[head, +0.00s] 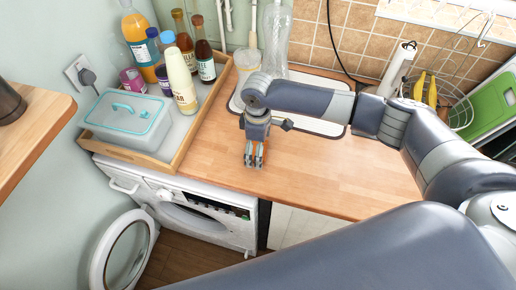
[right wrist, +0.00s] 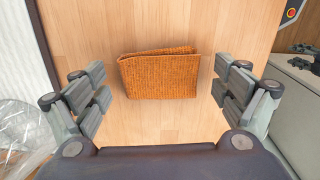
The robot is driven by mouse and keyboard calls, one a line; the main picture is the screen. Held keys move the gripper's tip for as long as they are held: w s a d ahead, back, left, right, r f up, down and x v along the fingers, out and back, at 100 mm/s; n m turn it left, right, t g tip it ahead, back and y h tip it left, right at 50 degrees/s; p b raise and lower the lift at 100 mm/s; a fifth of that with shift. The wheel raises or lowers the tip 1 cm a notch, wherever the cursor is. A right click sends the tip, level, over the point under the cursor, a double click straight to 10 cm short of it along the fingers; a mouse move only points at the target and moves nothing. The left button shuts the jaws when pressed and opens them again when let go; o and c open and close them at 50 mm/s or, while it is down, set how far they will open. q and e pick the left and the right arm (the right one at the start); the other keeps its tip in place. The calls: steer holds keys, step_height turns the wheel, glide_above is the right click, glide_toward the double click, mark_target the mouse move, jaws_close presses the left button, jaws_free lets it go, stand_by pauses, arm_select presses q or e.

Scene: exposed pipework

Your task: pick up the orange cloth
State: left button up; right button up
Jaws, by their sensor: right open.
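The orange cloth (right wrist: 158,76) lies folded on the wooden countertop (right wrist: 150,125) in the right wrist view. My right gripper (right wrist: 160,84) is open, with one set of fingers on each side of the cloth and gaps between them and it. In the head view my right gripper (head: 254,158) points down over the counter near its front edge, above the washing machine. There the gripper mostly hides the cloth.
A wooden tray (head: 190,135) with several bottles and a lidded box (head: 130,118) stands left of the gripper. A clear bottle (head: 276,32) stands behind. The washing machine (head: 180,200) has its door open below. The counter right of the gripper is clear.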

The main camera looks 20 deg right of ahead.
steer(key=c, duration=1.1)
arm_select(q)
steer(key=s, duration=0.2)
steer(key=shift+s+f, duration=0.15)
steer(key=shift+s, duration=0.2)
arm_select(e)
steer(key=shift+o, duration=0.2)
arm_select(q)
steer(key=shift+w, duration=0.1)
